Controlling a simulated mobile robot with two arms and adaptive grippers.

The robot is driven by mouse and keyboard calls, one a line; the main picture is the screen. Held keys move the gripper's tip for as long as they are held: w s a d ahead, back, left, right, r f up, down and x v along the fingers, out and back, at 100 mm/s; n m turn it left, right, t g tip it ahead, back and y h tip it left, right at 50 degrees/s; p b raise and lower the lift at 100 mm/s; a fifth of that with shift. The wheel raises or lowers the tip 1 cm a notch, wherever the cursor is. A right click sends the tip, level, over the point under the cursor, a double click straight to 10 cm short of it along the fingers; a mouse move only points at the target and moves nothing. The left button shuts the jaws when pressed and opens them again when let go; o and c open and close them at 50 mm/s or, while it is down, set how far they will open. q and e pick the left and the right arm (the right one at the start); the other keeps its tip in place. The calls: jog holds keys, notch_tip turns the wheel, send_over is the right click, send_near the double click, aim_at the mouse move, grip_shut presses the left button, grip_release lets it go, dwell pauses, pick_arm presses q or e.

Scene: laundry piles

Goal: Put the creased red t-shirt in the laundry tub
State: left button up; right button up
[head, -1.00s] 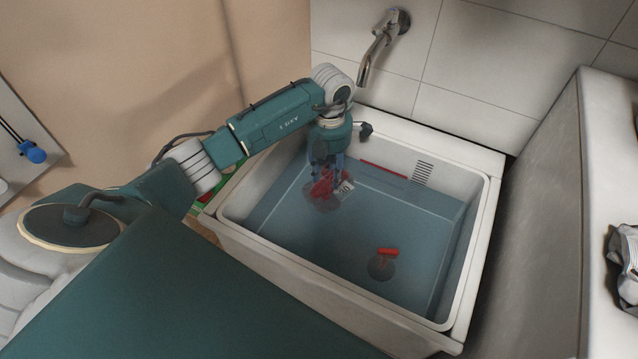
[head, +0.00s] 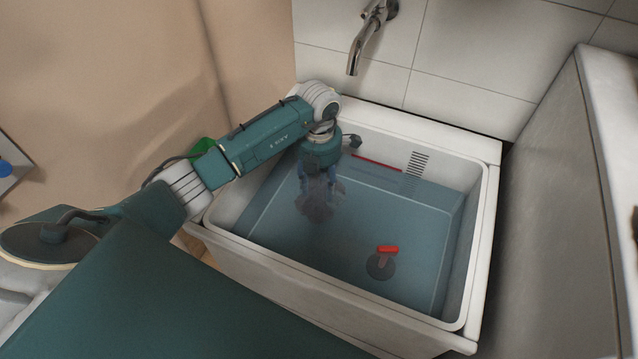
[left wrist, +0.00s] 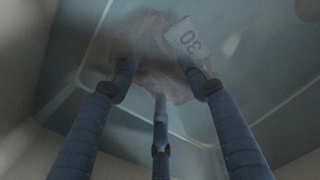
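The laundry tub (head: 475,290) is a white basin holding bluish water. My left gripper (head: 316,192) reaches down into the tub's back left part, its fingers in the water. The t-shirt (head: 318,210) is a small dull reddish bundle under the water at the fingertips. In the left wrist view the three blue fingers (left wrist: 162,85) stand apart around the pale pink cloth (left wrist: 150,45), with a white label reading 30 by the right fingertip. Whether the fingers still press on the cloth cannot be told. My right gripper is out of view.
A metal tap (head: 366,40) hangs from the tiled wall behind the tub. A red-handled plug (head: 387,250) lies in the tub's front part. A pale wall or counter side (head: 550,210) stands close on the right. The right side of the tub is open water.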

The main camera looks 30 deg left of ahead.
aim_at(319, 186)
pick_arm(q)
jog(key=shift+r, duration=0.45)
notch_tip(319, 186, up, 12)
jog(key=b, duration=0.1)
jog(key=shift+f, duration=0.2)
dwell(0.4)
